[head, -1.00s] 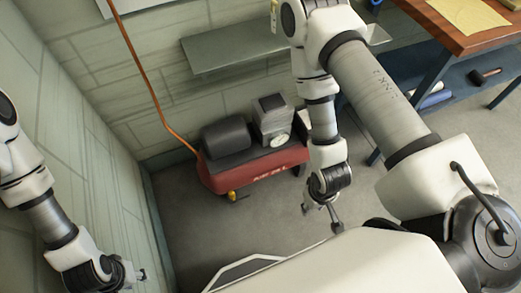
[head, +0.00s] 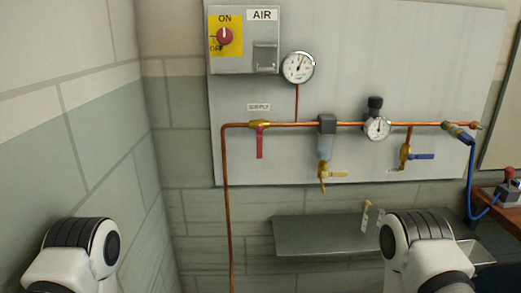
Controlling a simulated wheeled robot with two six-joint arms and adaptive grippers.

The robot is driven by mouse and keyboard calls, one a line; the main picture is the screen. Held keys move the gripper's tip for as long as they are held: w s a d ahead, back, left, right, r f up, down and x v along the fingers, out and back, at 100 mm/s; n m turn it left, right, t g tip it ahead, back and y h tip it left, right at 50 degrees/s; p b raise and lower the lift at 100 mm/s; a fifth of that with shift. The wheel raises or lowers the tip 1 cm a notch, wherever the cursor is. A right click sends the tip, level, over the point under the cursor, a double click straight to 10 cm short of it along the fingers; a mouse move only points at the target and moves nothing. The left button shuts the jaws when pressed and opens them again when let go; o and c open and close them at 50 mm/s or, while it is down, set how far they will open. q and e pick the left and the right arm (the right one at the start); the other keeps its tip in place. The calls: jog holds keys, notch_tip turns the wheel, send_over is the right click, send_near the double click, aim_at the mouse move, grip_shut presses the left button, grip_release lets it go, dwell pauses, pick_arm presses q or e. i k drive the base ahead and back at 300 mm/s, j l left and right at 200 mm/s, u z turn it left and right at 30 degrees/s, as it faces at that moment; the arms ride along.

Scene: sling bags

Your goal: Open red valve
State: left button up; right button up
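The red valve (head: 259,142) is on the copper pipe of the wall panel in the head view, under a "SUPPLY" label. Its red lever hangs straight down from a brass body, crosswise to the horizontal pipe. Nothing touches it. Only upper parts of my two arms show at the bottom left and bottom right. Both grippers are outside the view.
The panel (head: 420,60) also carries an AIR switch box (head: 244,40), a gauge (head: 298,67), a regulator gauge (head: 377,128), a yellow-handled valve (head: 332,174) and a blue-handled valve (head: 421,156). A grey shelf (head: 315,235) juts out below. A side wall stands at left.

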aim_at(259, 129)
jog(key=i+l+u, duration=0.1)
jog(key=l, duration=0.25)
jog(key=i+l+u, duration=0.1)
jog(key=i+l, duration=0.2)
jog(key=i+l+u, duration=0.1)
jog(key=l, duration=0.4)
jog(key=i+l, duration=0.25)
jog(key=l, duration=0.15)
jog(key=i+u, duration=0.05)
